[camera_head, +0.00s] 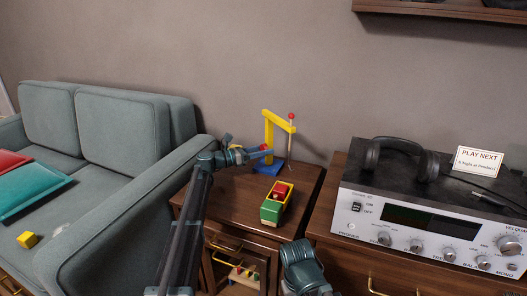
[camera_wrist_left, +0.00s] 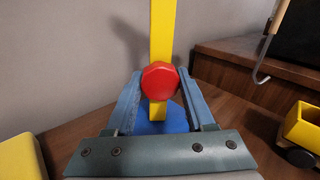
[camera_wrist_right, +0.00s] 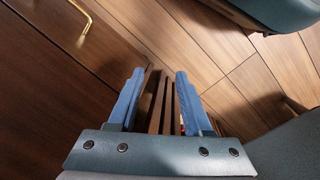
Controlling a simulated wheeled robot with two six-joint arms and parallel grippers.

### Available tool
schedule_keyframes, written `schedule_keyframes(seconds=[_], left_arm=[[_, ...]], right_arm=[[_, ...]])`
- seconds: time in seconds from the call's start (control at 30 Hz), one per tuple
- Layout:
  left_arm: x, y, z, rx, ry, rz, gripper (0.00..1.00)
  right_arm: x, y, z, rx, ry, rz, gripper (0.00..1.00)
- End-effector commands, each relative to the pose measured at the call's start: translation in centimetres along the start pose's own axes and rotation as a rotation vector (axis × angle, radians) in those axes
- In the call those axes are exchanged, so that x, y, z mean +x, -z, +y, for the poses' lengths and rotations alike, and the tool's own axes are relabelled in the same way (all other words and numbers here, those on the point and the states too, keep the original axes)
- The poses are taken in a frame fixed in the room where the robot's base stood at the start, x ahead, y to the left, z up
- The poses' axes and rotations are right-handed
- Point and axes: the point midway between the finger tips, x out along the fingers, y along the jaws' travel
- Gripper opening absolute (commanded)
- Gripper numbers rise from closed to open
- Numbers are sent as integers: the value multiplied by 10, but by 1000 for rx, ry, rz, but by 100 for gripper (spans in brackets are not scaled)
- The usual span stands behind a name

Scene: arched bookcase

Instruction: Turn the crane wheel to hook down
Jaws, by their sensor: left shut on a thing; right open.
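The toy crane (camera_head: 268,132) stands on the small wooden cabinet, with a yellow post and arm and a blue base. Its red wheel (camera_wrist_left: 160,78) sits on the post, facing my left wrist camera. My left gripper (camera_head: 258,154) is shut on the red wheel, with one blue finger on each side of it. The hook (camera_wrist_left: 262,76) hangs to the right of the post in the left wrist view, below a wooden piece; in the head view its thin line hangs from the crane arm's end. My right gripper (camera_wrist_right: 155,78) is open and empty, pointing down toward the floor.
A green, yellow and red toy truck (camera_head: 271,211) stands on the cabinet top (camera_head: 225,200) in front of the crane. A grey sofa (camera_head: 112,190) is close on the left. A silver amplifier (camera_head: 430,225) with headphones (camera_head: 400,158) stands on the right.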

Motion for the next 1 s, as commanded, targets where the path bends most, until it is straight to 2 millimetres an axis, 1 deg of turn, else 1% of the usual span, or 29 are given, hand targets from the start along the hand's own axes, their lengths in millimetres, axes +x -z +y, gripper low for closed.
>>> schedule_keyframes(seconds=[0.03, 0.1, 0.13, 0.27, 0.5, 0.6, 0.73, 0.97, 1.0], left_arm=[[0, 0, -1, 0, 1, 0, 14], [0, 0, -1, 0, 1, 0, 2], [0, 0, -1, 0, 2, 0, 0], [0, 0, -1, 39, 1, 3, 0], [0, -1, -1, 273, -1, 22, 0], [0, 0, -1, 338, -1, 28, 0], [0, 0, -1, 373, -1, 31, 0], [0, 0, -1, 373, -1, 31, 0], [0, 0, -1, 373, 0, 31, 56]], right_arm=[[0, 0, 0, 0, 0, 0, 50], [0, 0, 0, 0, 0, 0, 50], [0, 0, 0, 0, 0, 0, 50], [-1, 0, 0, 0, 0, 0, 50], [-6, 0, 1, -1, 0, 0, 50], [-7, 0, 1, -1, 0, 0, 50], [-7, 0, 1, -1, 0, 0, 50], [-6, 0, 1, -1, 0, 0, 50], [-6, 0, 1, -1, 0, 0, 50]])
